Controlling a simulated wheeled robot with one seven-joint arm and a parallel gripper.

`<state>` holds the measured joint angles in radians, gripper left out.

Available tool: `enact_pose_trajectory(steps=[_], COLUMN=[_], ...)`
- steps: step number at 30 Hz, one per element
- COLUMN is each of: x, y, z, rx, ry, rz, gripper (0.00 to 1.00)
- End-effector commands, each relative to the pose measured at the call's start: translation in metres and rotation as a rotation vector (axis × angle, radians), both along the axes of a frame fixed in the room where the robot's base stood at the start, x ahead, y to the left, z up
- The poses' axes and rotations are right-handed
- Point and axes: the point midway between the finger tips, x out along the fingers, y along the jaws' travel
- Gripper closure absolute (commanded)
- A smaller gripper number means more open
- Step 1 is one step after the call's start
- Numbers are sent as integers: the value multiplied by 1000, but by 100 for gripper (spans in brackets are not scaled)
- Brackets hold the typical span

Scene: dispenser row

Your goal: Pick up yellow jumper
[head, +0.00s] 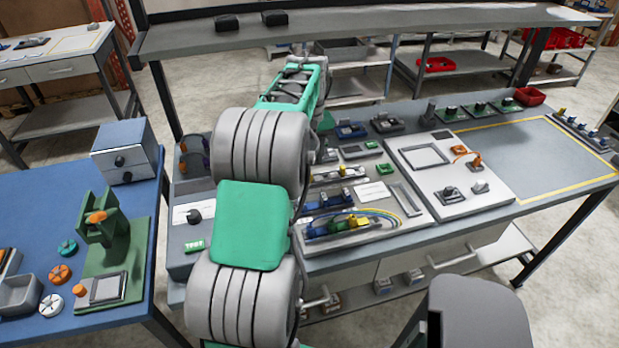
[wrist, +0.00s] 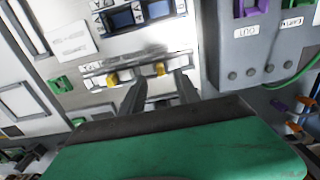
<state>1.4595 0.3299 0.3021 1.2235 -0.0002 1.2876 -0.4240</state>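Two small yellow jumpers sit on a pale rail (wrist: 135,75) in the wrist view: one to the left (wrist: 112,79) and one to the right (wrist: 160,69). My gripper (wrist: 162,76) is open, its two dark fingers pointing at the rail. The right-hand jumper shows between the fingertips; I cannot tell how far above or around it they are. The left-hand jumper lies just outside the left finger. In the head view a yellow jumper (head: 343,171) shows on the rail, while my arm hides the gripper.
Blue blocks (wrist: 121,18) stand beyond the rail in the wrist view. A grey box with a purple part (wrist: 250,8) is at the right. In the head view, blue, green and yellow dispensers (head: 343,226) stand in front of the rail. A white panel (head: 450,170) lies to the right.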

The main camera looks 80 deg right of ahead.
Motion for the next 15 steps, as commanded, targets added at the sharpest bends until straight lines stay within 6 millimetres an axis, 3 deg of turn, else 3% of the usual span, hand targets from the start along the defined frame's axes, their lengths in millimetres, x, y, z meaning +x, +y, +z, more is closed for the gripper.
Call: enact_pose_trajectory(steps=[6,15], x=[1,2], y=[0,-1], z=[-36,-44], rx=[1,-2], ry=[0,-1], rz=[0,0], gripper=[62,64])
